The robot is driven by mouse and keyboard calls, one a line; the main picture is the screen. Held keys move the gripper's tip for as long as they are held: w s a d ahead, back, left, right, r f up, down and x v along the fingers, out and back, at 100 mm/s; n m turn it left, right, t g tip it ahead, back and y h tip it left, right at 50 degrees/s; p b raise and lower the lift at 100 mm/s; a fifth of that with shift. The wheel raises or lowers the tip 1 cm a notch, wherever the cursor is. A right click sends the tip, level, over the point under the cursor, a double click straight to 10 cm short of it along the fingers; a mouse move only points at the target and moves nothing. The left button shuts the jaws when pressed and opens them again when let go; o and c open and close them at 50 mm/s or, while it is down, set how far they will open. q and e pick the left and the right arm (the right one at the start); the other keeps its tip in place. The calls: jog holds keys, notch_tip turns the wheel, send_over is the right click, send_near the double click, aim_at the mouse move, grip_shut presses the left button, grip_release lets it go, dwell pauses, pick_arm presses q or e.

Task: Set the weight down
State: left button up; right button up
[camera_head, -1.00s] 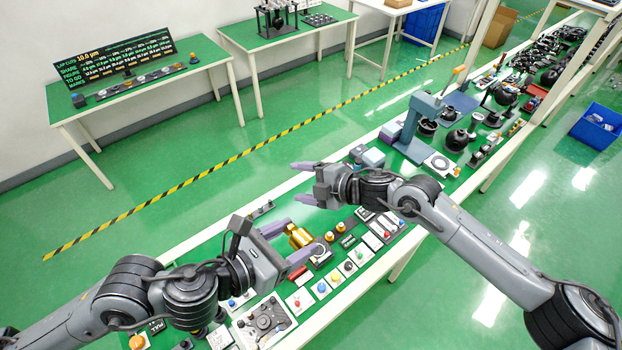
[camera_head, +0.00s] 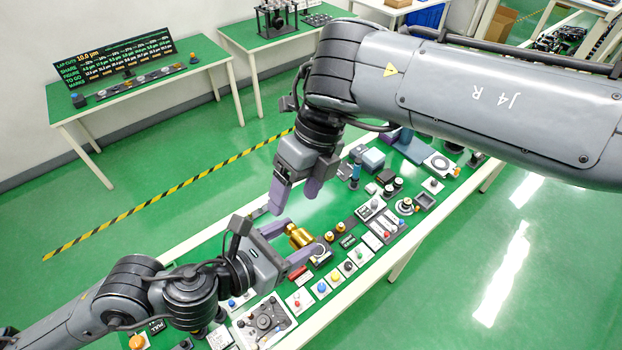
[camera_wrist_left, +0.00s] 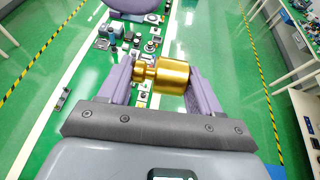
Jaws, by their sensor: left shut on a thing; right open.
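The weight is a shiny brass cylinder with a narrower neck and knob (camera_head: 299,236). It also shows in the left wrist view (camera_wrist_left: 172,75), lying sideways between the two purple fingers. My left gripper (camera_head: 293,240) is shut on the weight over the green bench. I cannot tell whether the weight touches anything beneath it. My right gripper (camera_head: 293,193) is open and empty, pointing down above the bench, a little behind the weight in the head view.
The green bench (camera_head: 215,253) holds several small button boxes, such as one with a blue button (camera_head: 321,287), right of the left gripper. Smaller brass weights (camera_head: 340,227) stand to the right. My right arm hides the bench's far part.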

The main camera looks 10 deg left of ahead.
aim_at(298, 229)
jog(key=shift+n+h, duration=0.3)
jog(key=shift+h, duration=0.2)
jog(key=x, duration=0.3)
jog(key=d+x, duration=0.1)
jog(key=x, duration=0.5)
jog(key=shift+s+d, duration=0.35)
jog(key=shift+d, duration=0.05)
grip_shut()
pick_arm(q)
jog(key=o, duration=1.6)
jog(key=shift+r, duration=0.1)
